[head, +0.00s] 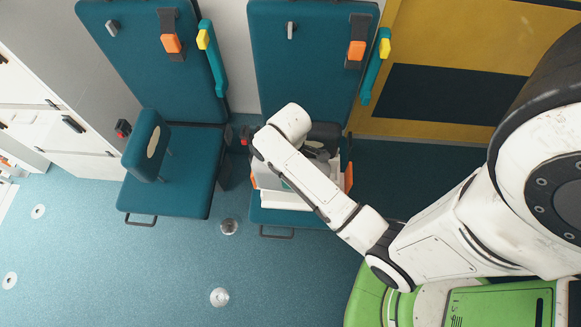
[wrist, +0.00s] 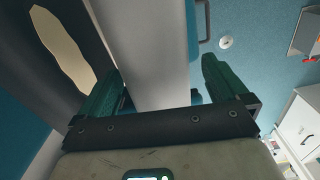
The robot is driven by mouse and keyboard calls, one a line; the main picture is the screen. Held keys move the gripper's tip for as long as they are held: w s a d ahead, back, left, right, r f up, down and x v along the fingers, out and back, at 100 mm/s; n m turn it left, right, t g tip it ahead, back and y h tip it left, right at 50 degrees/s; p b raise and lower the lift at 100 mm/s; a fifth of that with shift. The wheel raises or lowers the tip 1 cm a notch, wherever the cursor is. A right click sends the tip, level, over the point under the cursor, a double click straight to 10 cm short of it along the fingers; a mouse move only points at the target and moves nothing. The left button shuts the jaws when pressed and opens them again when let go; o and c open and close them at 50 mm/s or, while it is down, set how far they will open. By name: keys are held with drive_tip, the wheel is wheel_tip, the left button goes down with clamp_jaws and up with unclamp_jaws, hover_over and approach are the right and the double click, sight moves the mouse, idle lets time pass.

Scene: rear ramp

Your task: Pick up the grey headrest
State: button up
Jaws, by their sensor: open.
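The grey headrest shows as a dark panel with a pale oval patch at the upper left of the wrist view (wrist: 88,30). In the head view a dark grey part of it (head: 325,130) seems to show on the right seat, behind my arm; most of it is hidden. My gripper (wrist: 162,85) is open, its two green fingers apart. The left finger is close to the headrest's edge; I cannot tell whether they touch. A pale block (wrist: 145,45) lies beyond the gap between the fingers.
A white box (head: 285,200) with orange parts sits on the right teal seat (head: 285,217), partly under my arm. A teal headrest (head: 140,140) with a pale patch stands on the left seat (head: 185,180). White cabinets (head: 70,130) line the left. The blue floor (head: 120,270) in front is clear.

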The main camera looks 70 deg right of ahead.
drive_tip(key=shift+d+f, duration=0.15)
drive_tip(key=shift+f, duration=1.6)
drive_tip(key=shift+c, duration=0.5)
drive_tip(key=c, duration=1.4)
drive_tip(key=shift+r, duration=0.1)
drive_tip(key=shift+r+p, duration=1.8)
drive_tip(key=shift+r, duration=7.15)
